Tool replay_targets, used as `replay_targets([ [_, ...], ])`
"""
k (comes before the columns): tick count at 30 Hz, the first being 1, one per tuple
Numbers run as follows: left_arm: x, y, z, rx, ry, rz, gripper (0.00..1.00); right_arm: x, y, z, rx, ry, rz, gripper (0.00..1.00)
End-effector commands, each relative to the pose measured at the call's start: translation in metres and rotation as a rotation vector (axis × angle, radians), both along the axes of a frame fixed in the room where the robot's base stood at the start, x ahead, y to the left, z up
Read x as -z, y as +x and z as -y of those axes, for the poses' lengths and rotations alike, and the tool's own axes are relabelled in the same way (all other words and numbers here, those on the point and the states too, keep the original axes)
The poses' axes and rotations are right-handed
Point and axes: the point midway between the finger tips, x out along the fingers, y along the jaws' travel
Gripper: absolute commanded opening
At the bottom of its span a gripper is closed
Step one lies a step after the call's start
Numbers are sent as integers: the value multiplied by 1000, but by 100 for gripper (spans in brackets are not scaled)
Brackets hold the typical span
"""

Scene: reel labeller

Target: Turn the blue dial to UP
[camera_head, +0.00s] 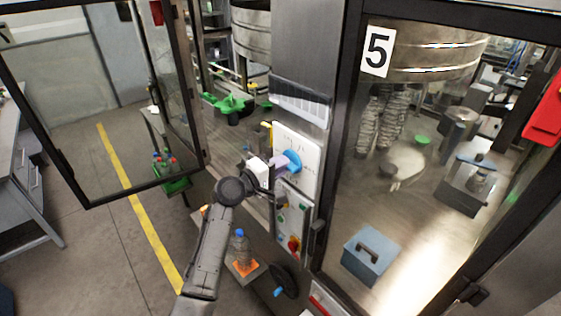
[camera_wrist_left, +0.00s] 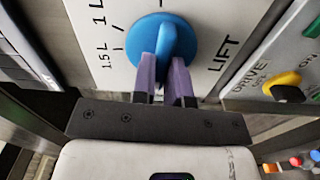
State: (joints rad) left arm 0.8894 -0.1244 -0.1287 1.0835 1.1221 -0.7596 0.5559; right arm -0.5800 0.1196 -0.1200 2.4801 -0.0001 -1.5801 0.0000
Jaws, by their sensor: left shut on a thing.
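The blue dial (camera_head: 292,161) sits on a white panel (camera_head: 309,147) on the machine's front post. In the left wrist view the dial (camera_wrist_left: 181,32) is large, with printed marks "1 L", "1.5 L" and "LIFT" around it. My left gripper (camera_head: 277,164) reaches the dial from the left. In the left wrist view its two purple fingers (camera_wrist_left: 162,75) stand on either side of the dial's raised grip and are shut on it. The fingers hide part of the grip. No "UP" mark is readable. My right gripper is not in view.
Below the dial is a control panel (camera_head: 291,221) with buttons and a red-and-yellow knob. An open glass door (camera_head: 130,100) stands at left. A glass door marked 5 (camera_head: 377,51) is at right.

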Motion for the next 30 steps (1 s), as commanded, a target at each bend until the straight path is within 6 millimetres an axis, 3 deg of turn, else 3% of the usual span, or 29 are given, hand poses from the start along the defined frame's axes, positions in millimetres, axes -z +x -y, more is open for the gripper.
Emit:
replay_targets([
  [22, 1, 0, 0, -1, -52, -58, 0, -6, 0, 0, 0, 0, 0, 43],
  [23, 1, 0, 0, -1, -52, -58, 16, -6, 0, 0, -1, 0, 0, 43],
  [30, 1, 0, 0, -1, -50, -56, 39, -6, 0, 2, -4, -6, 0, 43],
])
